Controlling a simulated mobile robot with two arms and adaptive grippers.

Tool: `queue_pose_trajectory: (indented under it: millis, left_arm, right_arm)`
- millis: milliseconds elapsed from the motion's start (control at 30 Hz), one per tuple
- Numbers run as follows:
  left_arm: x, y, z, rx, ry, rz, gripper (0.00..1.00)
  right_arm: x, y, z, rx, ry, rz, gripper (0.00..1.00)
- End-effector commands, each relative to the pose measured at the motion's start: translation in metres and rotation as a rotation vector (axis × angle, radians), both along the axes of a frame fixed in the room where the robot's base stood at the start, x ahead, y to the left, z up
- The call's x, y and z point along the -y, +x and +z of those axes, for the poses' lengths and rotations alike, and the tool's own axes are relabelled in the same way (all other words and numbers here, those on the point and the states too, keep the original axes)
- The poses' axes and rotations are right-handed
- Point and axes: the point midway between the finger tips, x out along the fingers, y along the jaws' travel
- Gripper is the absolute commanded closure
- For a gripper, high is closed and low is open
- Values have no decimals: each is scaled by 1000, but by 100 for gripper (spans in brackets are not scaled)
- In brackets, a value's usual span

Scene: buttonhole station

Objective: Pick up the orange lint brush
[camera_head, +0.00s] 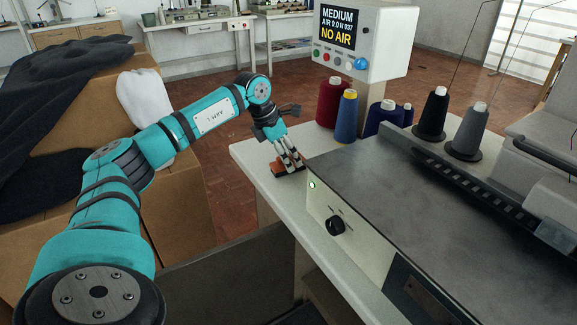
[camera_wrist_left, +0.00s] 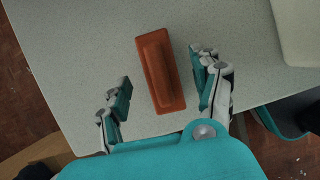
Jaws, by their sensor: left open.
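The orange lint brush (camera_wrist_left: 160,70) lies on the pale speckled tabletop, a rust-orange block with a raised ridge along its top. In the head view the brush (camera_head: 284,168) is at the table's left corner, partly hidden behind my left gripper (camera_head: 292,162). In the left wrist view my left gripper (camera_wrist_left: 163,97) is open, one finger on each side of the brush's near half. Gaps show between the brush and both fingers, the right-hand gap looking narrower. My right gripper is not in view.
A grey machine box (camera_head: 400,190) with a knob stands right of the brush. Thread cones, including a red one (camera_head: 333,103) and a blue one (camera_head: 347,117), stand behind. The table edge is close to the brush. Cardboard boxes (camera_head: 170,215) with dark cloth are at left.

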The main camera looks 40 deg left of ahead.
Motion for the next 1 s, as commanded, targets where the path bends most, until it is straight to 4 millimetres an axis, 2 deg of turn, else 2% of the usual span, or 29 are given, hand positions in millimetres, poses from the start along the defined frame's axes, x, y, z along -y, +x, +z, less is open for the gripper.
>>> queue_pose_trajectory:
  millis: [133,400,867,1000]
  left_arm:
    - [3,6,-15,1,-1,0,35]
    - [3,7,-17,1,0,0,35]
    - [3,7,-17,1,0,0,95]
    - [3,7,-17,2,0,0,96]
  right_arm:
    - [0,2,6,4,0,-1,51]
    - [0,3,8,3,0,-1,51]
    - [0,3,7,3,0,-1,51]
    - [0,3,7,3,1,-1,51]
